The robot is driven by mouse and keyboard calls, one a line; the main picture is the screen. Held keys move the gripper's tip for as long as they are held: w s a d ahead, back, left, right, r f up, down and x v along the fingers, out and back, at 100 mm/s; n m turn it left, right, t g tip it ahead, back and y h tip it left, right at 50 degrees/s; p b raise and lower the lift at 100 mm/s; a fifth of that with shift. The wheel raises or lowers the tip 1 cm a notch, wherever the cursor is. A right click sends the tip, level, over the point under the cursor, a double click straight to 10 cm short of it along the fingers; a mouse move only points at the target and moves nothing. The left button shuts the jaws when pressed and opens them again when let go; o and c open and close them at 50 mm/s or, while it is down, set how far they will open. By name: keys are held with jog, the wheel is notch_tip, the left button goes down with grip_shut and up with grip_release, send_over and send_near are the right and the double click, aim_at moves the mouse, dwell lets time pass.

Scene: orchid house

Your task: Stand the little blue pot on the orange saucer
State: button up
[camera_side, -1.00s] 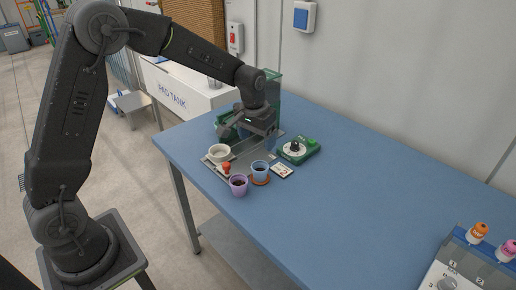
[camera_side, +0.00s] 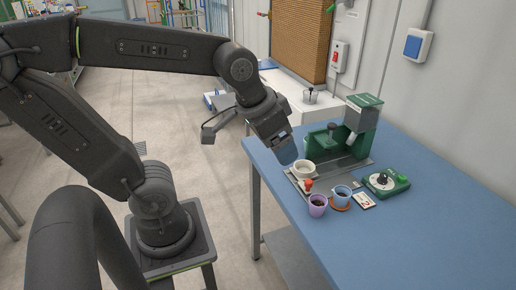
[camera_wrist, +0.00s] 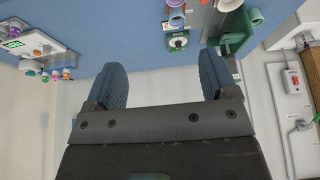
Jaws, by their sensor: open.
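The little blue pot (camera_side: 342,195) stands upright on the orange saucer (camera_side: 340,207) near the table's front edge, with dark fill inside. The saucer's rim shows around its base. My gripper (camera_side: 287,154) is apart from it, up and to the left, near the white bowl and the table's left edge. In the wrist view my gripper (camera_wrist: 163,78) has its two dark blue fingers wide apart with nothing between them. The pots show only small at the top of that view.
A purple pot (camera_side: 318,206) stands close left of the saucer. A white bowl (camera_side: 304,170) and a red-topped tool (camera_side: 306,186) are on a grey tray. A green machine (camera_side: 335,140), a green dial box (camera_side: 386,182) and a small card (camera_side: 363,201) stand near. The right of the table is clear.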

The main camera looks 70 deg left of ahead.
jog(key=shift+s+d+f+t, duration=0.1)
jog(key=shift+s+f+t, duration=0.1)
jog(key=shift+s, duration=0.8)
jog(key=shift+s+d+f+t, duration=0.1)
jog(key=shift+s+f, duration=0.05)
jog(key=shift+s, duration=0.8)
